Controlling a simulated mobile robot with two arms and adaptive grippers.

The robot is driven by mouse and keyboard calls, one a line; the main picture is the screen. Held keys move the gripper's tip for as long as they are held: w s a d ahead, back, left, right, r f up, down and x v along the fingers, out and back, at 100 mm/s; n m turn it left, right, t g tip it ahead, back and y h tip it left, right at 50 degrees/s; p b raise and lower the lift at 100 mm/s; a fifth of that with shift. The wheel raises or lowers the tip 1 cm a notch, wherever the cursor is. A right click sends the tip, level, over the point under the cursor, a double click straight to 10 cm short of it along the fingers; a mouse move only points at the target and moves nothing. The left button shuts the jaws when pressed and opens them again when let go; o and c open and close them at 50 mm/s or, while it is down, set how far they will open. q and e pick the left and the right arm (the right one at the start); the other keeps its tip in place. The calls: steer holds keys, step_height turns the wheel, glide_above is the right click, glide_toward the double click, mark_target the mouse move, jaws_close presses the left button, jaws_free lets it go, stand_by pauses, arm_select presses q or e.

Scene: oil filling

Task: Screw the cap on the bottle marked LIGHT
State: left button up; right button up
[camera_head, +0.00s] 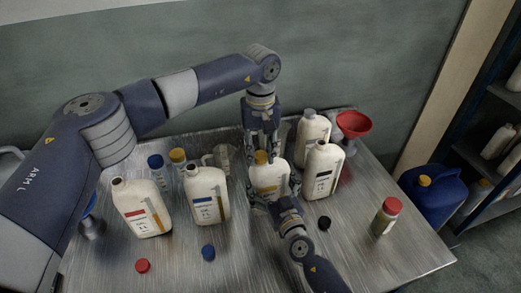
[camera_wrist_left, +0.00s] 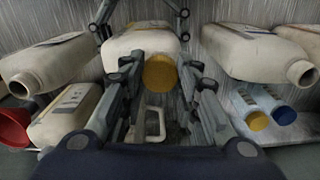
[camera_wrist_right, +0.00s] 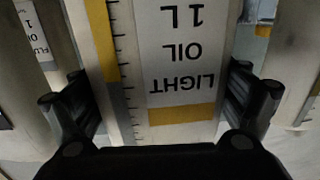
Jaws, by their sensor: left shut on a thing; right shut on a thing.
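The bottle marked LIGHT (camera_head: 268,180) stands upright among other white bottles on the metal table; its label, with a yellow band, reads upside down in the right wrist view (camera_wrist_right: 180,75). My right gripper (camera_head: 272,194) is shut around the bottle's body from the front, a finger on each side. A yellow cap (camera_head: 261,157) is at the bottle's top, and it also shows in the left wrist view (camera_wrist_left: 160,73). My left gripper (camera_head: 262,148) points down from above and is shut on this cap. The cap hides the bottle's mouth, so I cannot tell how far the threads engage.
Open bottles with red (camera_head: 140,212), blue (camera_head: 207,197) and black (camera_head: 323,172) labels stand close by. Red (camera_head: 142,265), blue (camera_head: 208,252) and black (camera_head: 324,222) caps lie in front. A glass jug (camera_head: 222,157) and red funnel (camera_head: 354,123) stand behind. The front table is mostly clear.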

arm_select(q)
steer(key=m, duration=0.9)
steer(key=o, duration=0.7)
steer(key=shift+c, duration=0.2)
steer(key=shift+r, duration=2.3)
steer(key=shift+c, duration=0.3)
